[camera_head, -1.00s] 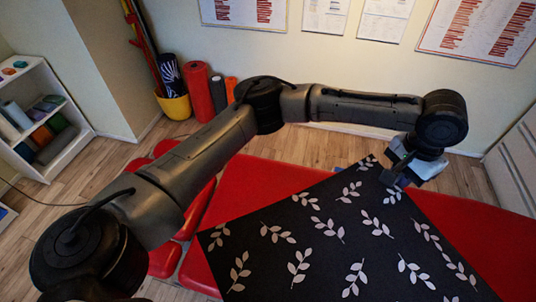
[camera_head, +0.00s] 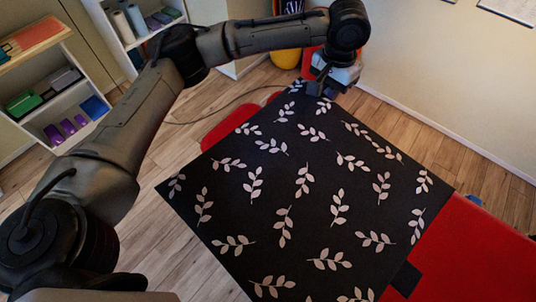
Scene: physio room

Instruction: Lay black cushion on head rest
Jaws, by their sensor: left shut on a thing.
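The black cushion (camera_head: 315,187), a flat dark square with pale leaf sprigs, fills the middle of the head view. My left gripper (camera_head: 318,88) is shut on its far corner, and the cushion extends from there toward the camera. It hides much of the red treatment table (camera_head: 480,255). A rounded red pad (camera_head: 229,124), which looks like part of the head rest, shows beyond the cushion's left edge. The rest of the head rest is hidden, and I cannot tell whether the cushion touches it. My right gripper is not in view.
A white shelf (camera_head: 70,85) with coloured items stands at the left, with another shelf (camera_head: 130,25) behind it. A yellow bucket (camera_head: 286,59) stands by the wall. A small dark piece (camera_head: 407,279) shows at the cushion's near right edge. Wood floor (camera_head: 165,235) is clear at the left.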

